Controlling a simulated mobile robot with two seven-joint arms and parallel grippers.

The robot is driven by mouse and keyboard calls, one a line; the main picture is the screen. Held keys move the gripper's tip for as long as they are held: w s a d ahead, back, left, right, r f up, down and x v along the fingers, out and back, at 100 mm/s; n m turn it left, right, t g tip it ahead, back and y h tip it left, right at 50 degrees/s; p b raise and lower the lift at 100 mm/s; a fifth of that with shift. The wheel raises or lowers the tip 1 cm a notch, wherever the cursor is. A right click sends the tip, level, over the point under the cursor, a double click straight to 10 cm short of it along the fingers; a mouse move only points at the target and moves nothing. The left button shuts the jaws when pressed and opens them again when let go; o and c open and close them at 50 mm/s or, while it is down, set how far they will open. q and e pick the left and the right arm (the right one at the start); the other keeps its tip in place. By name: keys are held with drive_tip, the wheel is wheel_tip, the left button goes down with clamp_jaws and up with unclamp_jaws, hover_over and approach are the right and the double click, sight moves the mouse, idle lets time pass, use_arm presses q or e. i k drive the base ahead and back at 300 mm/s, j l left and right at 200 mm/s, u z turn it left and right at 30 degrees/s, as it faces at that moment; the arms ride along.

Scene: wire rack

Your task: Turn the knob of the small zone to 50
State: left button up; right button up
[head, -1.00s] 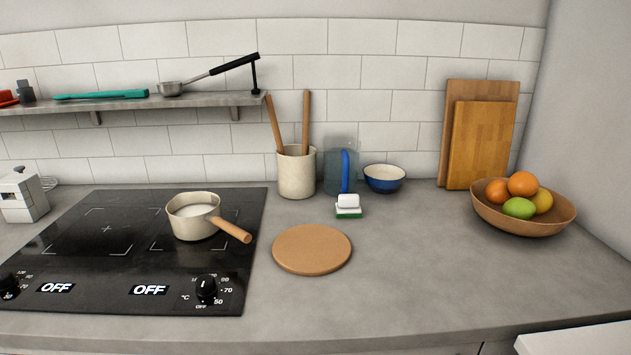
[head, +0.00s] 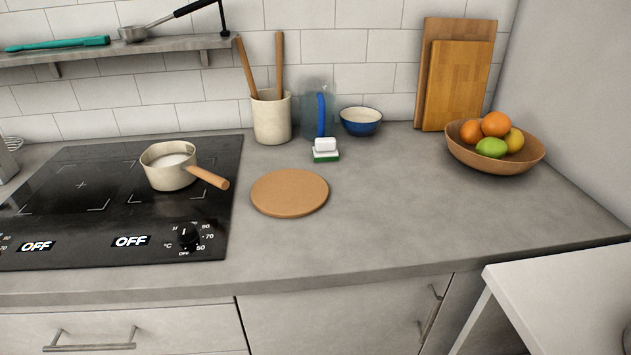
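A black cooktop (head: 75,225) is set in the counter on the left. A black round knob (head: 188,233) with a white pointer mark is at its front right, ringed by printed numbers including 50, 70 and 90 and the word OFF. The pointer appears to point roughly up, away from OFF. A display (head: 131,241) left of this knob reads OFF. A second display (head: 37,246) further left also reads OFF. A cream pot (head: 168,176) with a wooden handle and white contents stands on the right cooking zone. Neither of my grippers is in view.
A round cork mat (head: 290,192) lies right of the cooktop. Behind it are a utensil crock (head: 271,118), a pitcher (head: 318,110), a sponge holder (head: 326,150) and a blue bowl (head: 361,121). A fruit bowl (head: 495,158) stands at right. A white table (head: 570,285) is at lower right.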

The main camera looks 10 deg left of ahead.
sight(187, 233)
drive_tip(key=u, duration=1.35)
